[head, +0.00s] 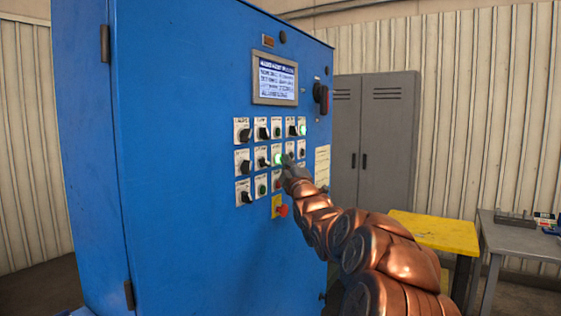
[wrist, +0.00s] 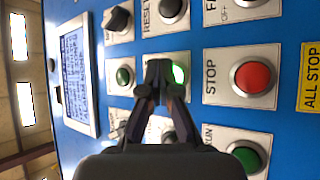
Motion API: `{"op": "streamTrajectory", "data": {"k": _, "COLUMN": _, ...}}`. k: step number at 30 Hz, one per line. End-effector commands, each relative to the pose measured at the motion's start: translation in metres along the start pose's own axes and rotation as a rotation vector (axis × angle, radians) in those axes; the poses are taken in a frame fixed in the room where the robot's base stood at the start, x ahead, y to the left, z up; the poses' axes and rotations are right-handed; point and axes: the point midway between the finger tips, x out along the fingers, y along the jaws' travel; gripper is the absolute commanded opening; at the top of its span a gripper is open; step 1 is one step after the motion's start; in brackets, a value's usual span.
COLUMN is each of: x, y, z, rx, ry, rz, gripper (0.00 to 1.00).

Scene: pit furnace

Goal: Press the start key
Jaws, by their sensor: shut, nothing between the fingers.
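A green lit key (wrist: 179,74) sits on a white plate in the wrist view, beside the STOP key's plate. My gripper's tips cover most of it and its label, so I cannot read whether it says start. The same key glows green (head: 278,160) on the blue cabinet's panel in the head view. My gripper (wrist: 158,76) is shut and empty, with its tips in front of or against this key; contact is not certain. In the head view my gripper (head: 288,166) reaches the panel from the lower right.
The red STOP key (wrist: 253,77) is close by, with a green key (wrist: 123,76) on the other side. A yellow ALL STOP plate (wrist: 311,77) and red mushroom button (head: 282,210) are lower on the blue cabinet (head: 180,160). A display (head: 275,78) is above the keys.

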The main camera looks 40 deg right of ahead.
Motion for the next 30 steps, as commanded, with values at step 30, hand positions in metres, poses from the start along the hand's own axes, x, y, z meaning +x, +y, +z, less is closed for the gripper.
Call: {"op": "streamTrajectory", "data": {"k": 30, "x": -0.011, "y": 0.008, "z": 0.008, "rx": 0.0, "ry": 0.0, "rz": 0.0, "gripper": 0.0}}
